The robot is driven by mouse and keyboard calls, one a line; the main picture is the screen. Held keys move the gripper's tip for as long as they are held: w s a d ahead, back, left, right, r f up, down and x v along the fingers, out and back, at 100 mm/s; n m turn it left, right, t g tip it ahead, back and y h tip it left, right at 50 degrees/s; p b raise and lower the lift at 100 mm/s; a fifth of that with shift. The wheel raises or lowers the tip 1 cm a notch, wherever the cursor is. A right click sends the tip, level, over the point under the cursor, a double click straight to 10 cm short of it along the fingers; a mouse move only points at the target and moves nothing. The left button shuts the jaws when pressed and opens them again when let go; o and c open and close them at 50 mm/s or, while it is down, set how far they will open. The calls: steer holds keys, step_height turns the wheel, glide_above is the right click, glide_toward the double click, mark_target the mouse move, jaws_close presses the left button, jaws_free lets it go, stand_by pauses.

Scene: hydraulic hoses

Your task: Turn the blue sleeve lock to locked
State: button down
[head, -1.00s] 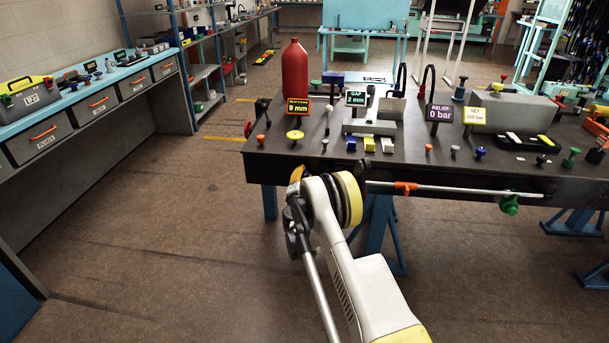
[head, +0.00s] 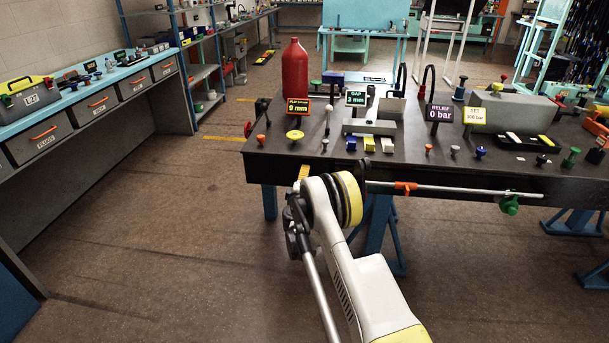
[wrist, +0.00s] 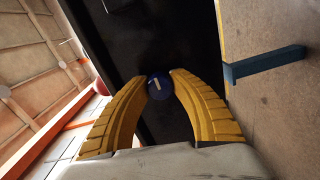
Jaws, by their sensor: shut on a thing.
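The blue sleeve lock (wrist: 157,92) shows in the wrist view as a round blue knob with a short white mark on its face, against a dark surface. My gripper (wrist: 161,79) has its two curved yellow fingers shut on it, one on each side. In the head view only a bit of a yellow finger (head: 304,172) shows at the table's front edge. My arm hides the rest of the gripper and the sleeve lock there.
The dark table (head: 275,150) carries a red bottle (head: 295,70), an orange-framed display (head: 297,107), a gap display (head: 356,98) and several knobs. A metal rod (head: 450,190) with an orange clip runs along the front edge, right of my wrist. The floor at left is clear.

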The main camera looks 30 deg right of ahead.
stand_by(0.3)
steer(key=c, duration=1.1)
jaws_free()
steer(key=shift+o, duration=0.2)
steer(key=v, duration=1.2)
